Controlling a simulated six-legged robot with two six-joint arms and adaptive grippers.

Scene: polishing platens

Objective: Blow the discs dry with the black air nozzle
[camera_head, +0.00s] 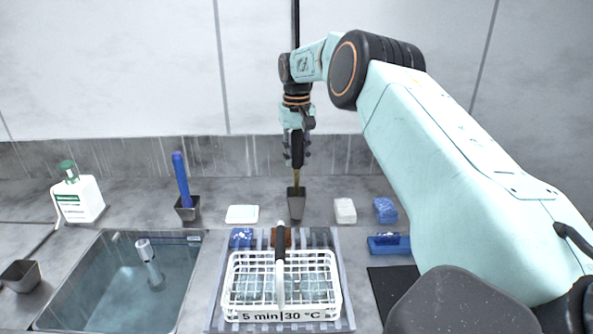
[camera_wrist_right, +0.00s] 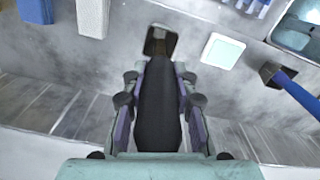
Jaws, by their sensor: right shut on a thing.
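My right gripper (camera_head: 297,140) is shut on the black air nozzle (camera_head: 297,155), which points down with a brass-coloured tip. The tip is at or just above the mouth of a small grey holder (camera_head: 296,205); I cannot tell whether it is inside. In the right wrist view the black nozzle body (camera_wrist_right: 160,105) lies between the fingers of the right gripper (camera_wrist_right: 160,95), with the holder (camera_wrist_right: 160,40) beyond it. A white wire basket (camera_head: 330,285) labelled "5 min|30 °C" has pale bluish shapes inside, perhaps the discs, partly hidden by the wires. My left gripper is not in view.
The basket stands on a ribbed grey tray (camera_head: 346,320). A sink (camera_head: 185,310) with water is at left, near a soap bottle (camera_head: 80,198). A blue-handled tool (camera_head: 181,178) stands in a holder. A white pad (camera_head: 242,214), white block (camera_head: 345,211) and blue sponge (camera_head: 385,211) flank the nozzle holder.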

